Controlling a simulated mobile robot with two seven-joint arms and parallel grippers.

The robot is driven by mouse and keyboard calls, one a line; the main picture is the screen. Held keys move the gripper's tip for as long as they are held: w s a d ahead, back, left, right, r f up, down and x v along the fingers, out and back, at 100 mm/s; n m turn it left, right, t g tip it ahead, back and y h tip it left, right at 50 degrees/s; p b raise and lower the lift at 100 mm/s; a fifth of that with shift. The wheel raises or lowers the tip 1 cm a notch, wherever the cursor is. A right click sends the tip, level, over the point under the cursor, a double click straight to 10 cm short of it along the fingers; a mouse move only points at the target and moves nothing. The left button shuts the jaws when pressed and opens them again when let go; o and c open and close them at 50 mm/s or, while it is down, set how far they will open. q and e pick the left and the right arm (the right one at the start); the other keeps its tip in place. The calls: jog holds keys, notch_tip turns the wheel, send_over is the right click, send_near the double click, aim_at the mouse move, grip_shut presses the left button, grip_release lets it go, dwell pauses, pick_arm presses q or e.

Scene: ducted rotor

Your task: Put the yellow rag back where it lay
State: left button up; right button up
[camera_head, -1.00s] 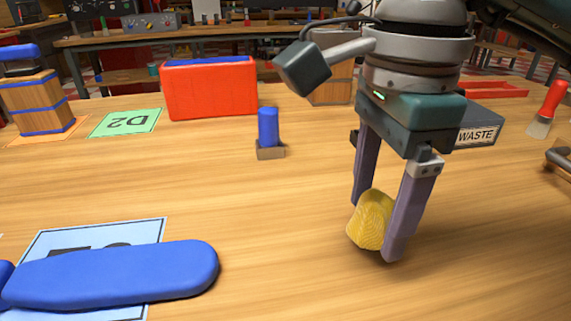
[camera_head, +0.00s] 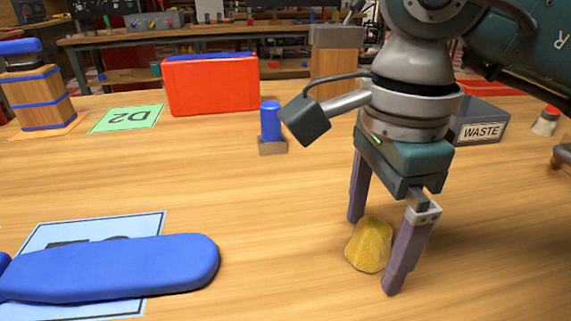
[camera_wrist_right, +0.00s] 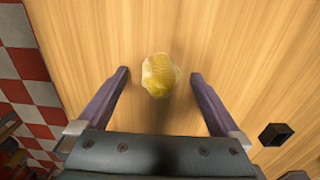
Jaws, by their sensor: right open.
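The yellow rag (camera_head: 369,246) is a small crumpled lump at the right of the head view. It appears to rest on the wooden table. My right gripper (camera_head: 372,256) is open, pointing down, with one finger on each side of the rag. In the right wrist view the rag (camera_wrist_right: 160,76) lies between and slightly beyond the fingertips of my right gripper (camera_wrist_right: 160,73), with a gap on both sides. My left gripper is not in view.
A blue padded object (camera_head: 110,268) lies over a light blue card (camera_head: 150,222) at the front left. A red box (camera_head: 212,88), a green D2 card (camera_head: 127,118), a blue peg on a block (camera_head: 271,122) and a WASTE box (camera_head: 482,122) stand farther back. The table's middle is clear.

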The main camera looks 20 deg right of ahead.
aim_at(376, 224)
jog(key=shift+r+p, duration=0.3)
jog(key=shift+r, duration=0.2)
notch_tip(376, 224, up, 11)
jog(key=p, duration=0.2)
jog(key=shift+r+p, duration=0.15)
jog(key=shift+p, duration=0.2)
